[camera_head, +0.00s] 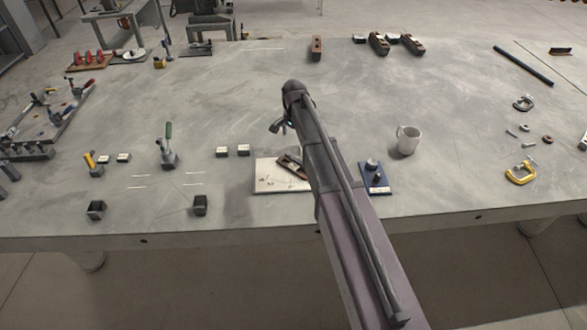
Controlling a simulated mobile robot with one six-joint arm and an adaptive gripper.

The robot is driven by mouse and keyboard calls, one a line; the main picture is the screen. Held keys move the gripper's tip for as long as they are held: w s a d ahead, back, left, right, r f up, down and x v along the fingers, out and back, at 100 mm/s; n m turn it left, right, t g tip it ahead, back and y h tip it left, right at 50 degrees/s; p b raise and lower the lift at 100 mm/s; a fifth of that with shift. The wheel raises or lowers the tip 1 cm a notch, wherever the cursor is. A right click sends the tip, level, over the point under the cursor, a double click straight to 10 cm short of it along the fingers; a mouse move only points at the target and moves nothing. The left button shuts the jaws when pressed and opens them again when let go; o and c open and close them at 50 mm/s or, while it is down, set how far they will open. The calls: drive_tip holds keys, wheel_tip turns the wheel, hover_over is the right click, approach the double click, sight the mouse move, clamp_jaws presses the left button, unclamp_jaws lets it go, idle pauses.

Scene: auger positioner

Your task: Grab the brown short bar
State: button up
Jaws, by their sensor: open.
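A short brown bar (316,48) lies near the back edge of the grey table, pointing away from me. Another brown piece with dark parts (291,166) lies on a white board (270,182) near the front, partly hidden behind my arm. My gripper (279,127) is at the far end of my arm, over the middle of the table, and is small in view. It is open, and nothing shows between its fingers. It is apart from the short brown bar, which is farther back and to the right.
Two brown blocks with dark tops (379,43) (412,44) lie right of the bar. A white mug (407,140), a blue plate (376,178) and a yellow clamp (521,173) are to the right. Fixtures and tools crowd the left. The table between gripper and bar looks clear.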

drive_tip(key=b, duration=0.8)
hover_over(294, 166)
drive_tip(key=shift+w+f, duration=0.1)
drive_tip(key=shift+f, duration=4.1)
drive_tip(key=shift+f, duration=0.1)
drive_tip(key=shift+a+f+b, duration=0.1)
drive_tip(key=shift+f+b, duration=2.4)
drive_tip(key=shift+b, duration=0.2)
drive_tip(key=c, duration=1.4)
